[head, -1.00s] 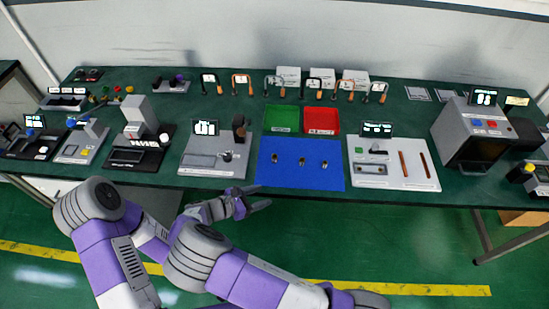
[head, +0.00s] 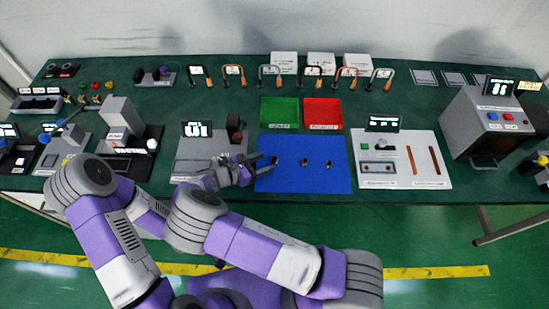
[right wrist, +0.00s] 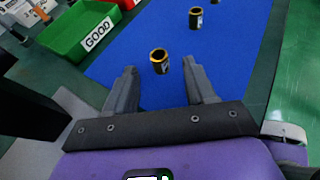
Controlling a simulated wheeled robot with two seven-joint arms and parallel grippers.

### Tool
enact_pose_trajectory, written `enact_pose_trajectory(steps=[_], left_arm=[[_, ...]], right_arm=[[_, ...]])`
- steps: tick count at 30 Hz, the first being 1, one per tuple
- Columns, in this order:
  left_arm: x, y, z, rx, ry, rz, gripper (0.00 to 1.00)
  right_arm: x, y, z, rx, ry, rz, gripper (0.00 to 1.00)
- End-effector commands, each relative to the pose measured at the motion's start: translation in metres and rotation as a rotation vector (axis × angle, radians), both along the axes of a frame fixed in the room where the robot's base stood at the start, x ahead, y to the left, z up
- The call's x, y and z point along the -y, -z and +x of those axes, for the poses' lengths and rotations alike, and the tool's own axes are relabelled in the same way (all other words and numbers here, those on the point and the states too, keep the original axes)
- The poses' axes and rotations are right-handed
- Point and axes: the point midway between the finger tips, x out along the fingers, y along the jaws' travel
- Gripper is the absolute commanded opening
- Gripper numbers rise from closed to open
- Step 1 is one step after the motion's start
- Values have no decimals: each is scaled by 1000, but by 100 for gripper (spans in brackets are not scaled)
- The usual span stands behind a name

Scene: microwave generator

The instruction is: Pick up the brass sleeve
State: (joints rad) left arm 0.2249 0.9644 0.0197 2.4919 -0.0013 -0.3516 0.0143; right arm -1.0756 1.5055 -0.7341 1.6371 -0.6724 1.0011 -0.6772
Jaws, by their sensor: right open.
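Three small sleeves with dark sides and brass-coloured rims stand upright on a blue mat (head: 290,181). The left sleeve (head: 274,160) is closest to my right gripper (head: 259,165). In the right wrist view this sleeve (right wrist: 160,63) stands at the mouth of the open jaws (right wrist: 162,75), roughly midway between the fingertips, with no visible contact. The middle sleeve (head: 304,162) also shows farther off in the right wrist view (right wrist: 195,18). The right sleeve (head: 330,164) is cut off at the top there.
A green bin (head: 279,112) marked GOOD and a red bin (head: 323,113) stand behind the mat. A grey device (head: 190,160) lies left of it and a white board (head: 400,168) with copper strips lies right. A microwave-like box (head: 490,125) stands farther right.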

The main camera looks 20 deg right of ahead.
Motion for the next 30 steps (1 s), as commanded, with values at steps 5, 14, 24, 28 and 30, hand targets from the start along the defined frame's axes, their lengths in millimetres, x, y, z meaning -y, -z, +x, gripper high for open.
enact_pose_trajectory(steps=[5, 14, 24, 28, 30], left_arm=[[0, -1, 1, 2, -1, 0, 58], [0, -1, 1, 2, -1, 0, 58], [0, -1, 1, 2, -1, 0, 58], [0, -1, 1, 2, -1, 0, 58], [0, -1, 1, 2, -1, 0, 58]], right_arm=[[27, 8, 7, -1, 4, -2, 55], [36, 11, 11, 1, 1, 0, 55], [35, 12, 11, 1, 1, 0, 12], [35, 11, 11, 1, 1, 0, 0], [35, 11, 11, 1, 1, 0, 0]])
